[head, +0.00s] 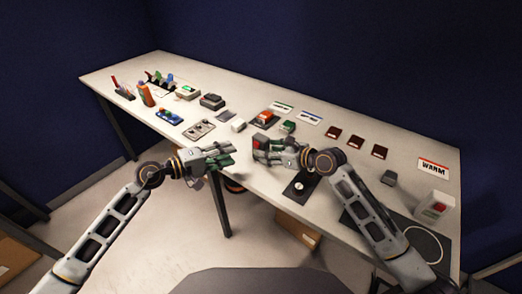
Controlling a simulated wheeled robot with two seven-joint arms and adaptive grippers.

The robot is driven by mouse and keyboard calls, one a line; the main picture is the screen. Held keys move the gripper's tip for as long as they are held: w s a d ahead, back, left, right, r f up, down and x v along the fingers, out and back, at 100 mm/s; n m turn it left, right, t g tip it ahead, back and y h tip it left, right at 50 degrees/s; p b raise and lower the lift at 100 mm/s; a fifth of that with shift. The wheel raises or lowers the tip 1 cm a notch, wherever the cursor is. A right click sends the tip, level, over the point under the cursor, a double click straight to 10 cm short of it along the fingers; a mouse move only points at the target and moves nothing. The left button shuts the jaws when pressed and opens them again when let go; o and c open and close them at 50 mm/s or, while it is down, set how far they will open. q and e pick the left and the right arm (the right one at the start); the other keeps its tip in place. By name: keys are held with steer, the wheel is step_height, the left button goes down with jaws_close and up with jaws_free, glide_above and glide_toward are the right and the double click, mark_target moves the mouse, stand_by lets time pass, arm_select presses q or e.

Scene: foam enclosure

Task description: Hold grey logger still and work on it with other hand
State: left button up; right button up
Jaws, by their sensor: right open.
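Two grey boxes could be the grey logger: a dark grey one (212,101) on the back left of the table and a small one (389,178) on the right. I cannot tell which it is. Both stand apart from my grippers. My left gripper (226,154) is at the table's front edge, its green-padded fingers pointing right; its opening is unclear. My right gripper (262,150) is open over the table, pointing left towards it. A dark red patch shows at its fingertips; I cannot tell whether it belongs to an object there.
The long white table (330,125) holds several small items. An orange-topped device (265,117) and a green block (288,126) stand just behind my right gripper. Blue walls close the back.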

steer(key=shift+x, duration=2.35)
steer(key=shift+c, duration=0.5)
steer(key=c, duration=1)
arm_select(q)
jaws_close()
arm_select(e)
steer(key=shift+c, duration=0.3)
arm_select(q)
steer(key=shift+d+r, duration=0.1)
